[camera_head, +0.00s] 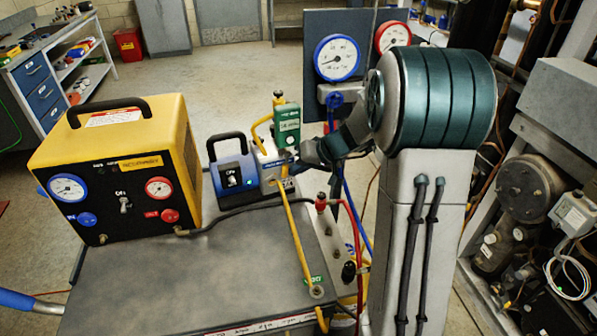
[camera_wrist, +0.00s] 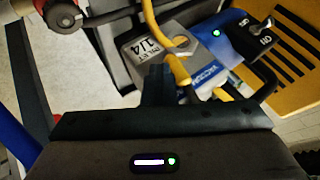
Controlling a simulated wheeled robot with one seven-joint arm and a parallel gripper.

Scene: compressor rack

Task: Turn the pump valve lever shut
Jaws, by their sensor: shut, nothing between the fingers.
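The blue vacuum pump (camera_head: 237,172) stands on the cart top with its black carry handle up; it also shows in the wrist view (camera_wrist: 222,48). Its pale inlet block (camera_head: 272,156), marked 1/4 in the wrist view (camera_wrist: 143,48), has a yellow hose (camera_wrist: 176,62) attached. I cannot clearly make out the valve lever in either view; it may be behind my fingers. My gripper (camera_wrist: 157,82) is shut and empty, with its fingertips beside the inlet block. In the head view my dark gripper reaches in from the right; its fingertips are hard to tell apart.
A green gauge (camera_head: 288,128) stands above the pump. A yellow recovery machine (camera_head: 120,150) is on the left of the cart (camera_head: 235,265). A manifold with a blue gauge (camera_head: 337,58) and a red gauge (camera_head: 393,37) is behind. Hoses cross the cart's right side.

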